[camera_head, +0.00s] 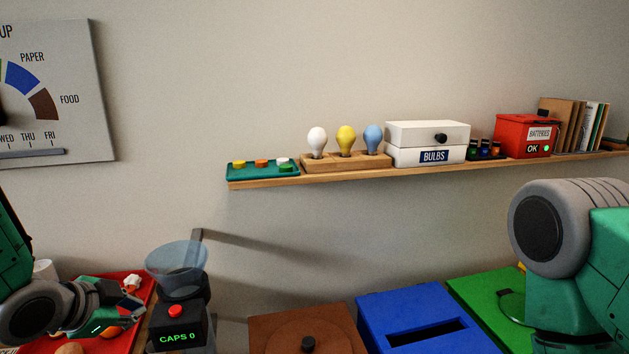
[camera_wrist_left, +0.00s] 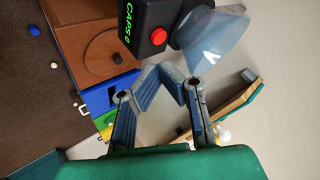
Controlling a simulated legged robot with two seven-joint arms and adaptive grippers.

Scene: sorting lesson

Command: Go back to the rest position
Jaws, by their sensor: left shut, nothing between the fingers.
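My left gripper (camera_head: 134,302) is at the lower left of the head view, over a red tray (camera_head: 140,285) and left of the caps machine. Its fingers are shut with nothing between them. In the left wrist view the fingers (camera_wrist_left: 162,75) angle inward, and no object is held there. My right arm shows at the right edge of the head view, but its gripper is out of the frame.
The caps machine (camera_head: 180,325) with a clear funnel (camera_head: 176,262) stands close to the left gripper. A brown bin (camera_head: 280,328), blue bin (camera_head: 390,300) and green bin (camera_head: 478,290) line the wall. A wall shelf (camera_head: 340,171) holds bulbs and boxes.

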